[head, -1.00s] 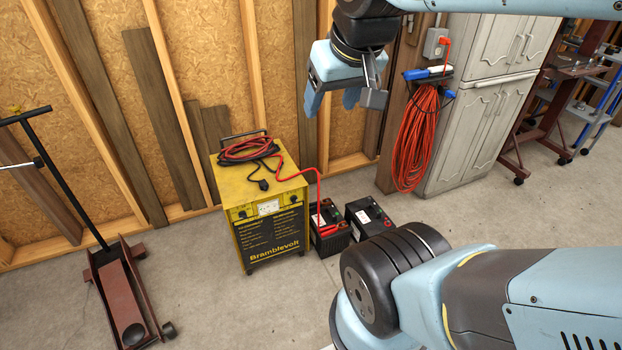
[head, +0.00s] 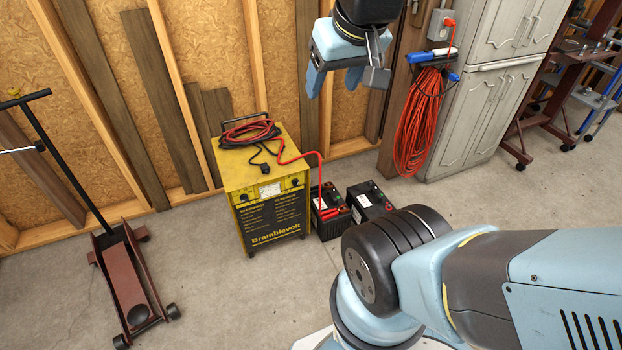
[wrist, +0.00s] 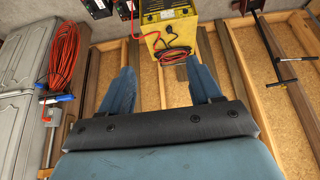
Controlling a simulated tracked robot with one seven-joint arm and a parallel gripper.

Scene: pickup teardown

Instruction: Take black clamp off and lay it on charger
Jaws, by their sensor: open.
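The yellow charger (head: 262,190) stands on the floor by the wall, with red and black cables coiled on its top. A small black piece (head: 260,168) lies at the top's front edge; I cannot tell whether it is a clamp or a plug. A red cable runs to red clamps (head: 327,212) at the nearer battery (head: 333,224). I cannot make out a black clamp on either battery. My gripper (head: 334,82) is open and empty, high above and right of the charger in the picture. In the wrist view the charger (wrist: 166,20) shows beyond the open fingers (wrist: 161,72).
A second battery (head: 370,201) stands right of the first. An orange cord (head: 422,122) hangs beside a grey cabinet (head: 485,110). A red-brown floor jack (head: 130,280) with a tall handle stands at left. The floor in front of the charger is clear.

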